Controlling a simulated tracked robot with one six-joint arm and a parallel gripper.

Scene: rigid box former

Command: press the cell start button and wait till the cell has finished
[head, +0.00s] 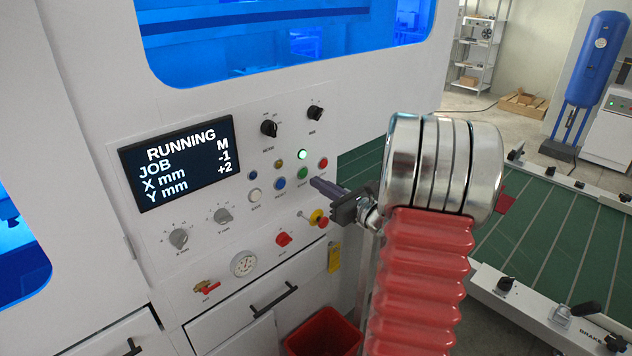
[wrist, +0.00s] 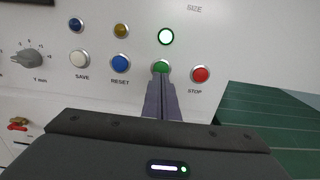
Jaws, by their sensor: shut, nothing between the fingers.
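The green start button (head: 303,173) sits on the white cell panel, below a lit green lamp (head: 302,154). It also shows in the wrist view (wrist: 160,65), with the lit lamp (wrist: 166,36) above it. My gripper (head: 316,183) is shut and empty, its fingertips (wrist: 160,82) pointing at the green button. The tips cover the button's lower part in the wrist view; I cannot tell whether they touch it. The display (head: 188,162) reads RUNNING, JOB M, X mm -1, Y mm +2.
A red STOP button (wrist: 200,74) is close on the right and a blue RESET button (wrist: 120,64) on the left. A red emergency knob (head: 320,219) is below. Black knobs (head: 269,128) are above. A green conveyor (head: 535,230) lies to the right.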

